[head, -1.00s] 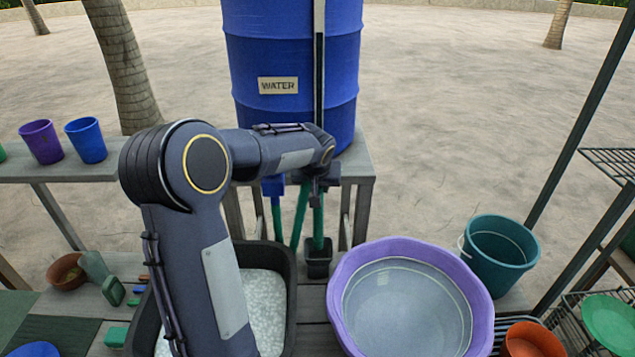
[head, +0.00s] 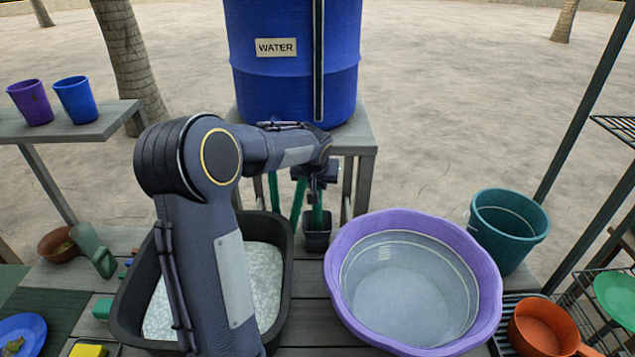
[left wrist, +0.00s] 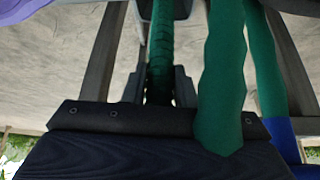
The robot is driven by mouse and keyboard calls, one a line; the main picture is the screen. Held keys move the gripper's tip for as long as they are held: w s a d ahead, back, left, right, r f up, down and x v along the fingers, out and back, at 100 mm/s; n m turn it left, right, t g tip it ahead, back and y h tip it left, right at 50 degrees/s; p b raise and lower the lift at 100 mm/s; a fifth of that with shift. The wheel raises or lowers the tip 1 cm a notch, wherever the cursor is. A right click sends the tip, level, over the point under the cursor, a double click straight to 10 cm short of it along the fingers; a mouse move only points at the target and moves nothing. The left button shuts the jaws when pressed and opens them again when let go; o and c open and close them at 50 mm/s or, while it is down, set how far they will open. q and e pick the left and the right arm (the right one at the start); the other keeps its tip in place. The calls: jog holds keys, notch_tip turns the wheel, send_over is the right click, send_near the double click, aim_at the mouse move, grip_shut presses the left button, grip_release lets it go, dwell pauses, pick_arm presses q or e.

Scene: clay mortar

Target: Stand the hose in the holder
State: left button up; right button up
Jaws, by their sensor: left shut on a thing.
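The green hose (head: 318,217) hangs below my left gripper (head: 315,184), in front of the blue water barrel's stand. My left gripper is shut on the hose; in the left wrist view the fingers (left wrist: 156,88) lie on both sides of the ribbed hose (left wrist: 161,45). The small dark holder (head: 317,241) stands at the far edge of the bench below the gripper, and its dark side shows at the top of the left wrist view (left wrist: 182,9). The hose's lower end meets the holder's opening; how deep it sits is hidden. My right gripper is out of view.
A teal bucket (head: 524,243) stands at the right. The water barrel (head: 290,85) is behind. Other green hose lengths (head: 297,203) hang beside the held one.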

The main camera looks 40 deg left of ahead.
pick_arm(q)
jog(key=o, duration=1.8)
jog(key=shift+o, duration=0.2)
jog(key=p+v, duration=0.4)
jog(key=v, duration=0.6)
jog(key=shift+w+r, duration=0.2)
jog(key=shift+r, duration=0.35)
jog(key=shift+a, duration=0.15)
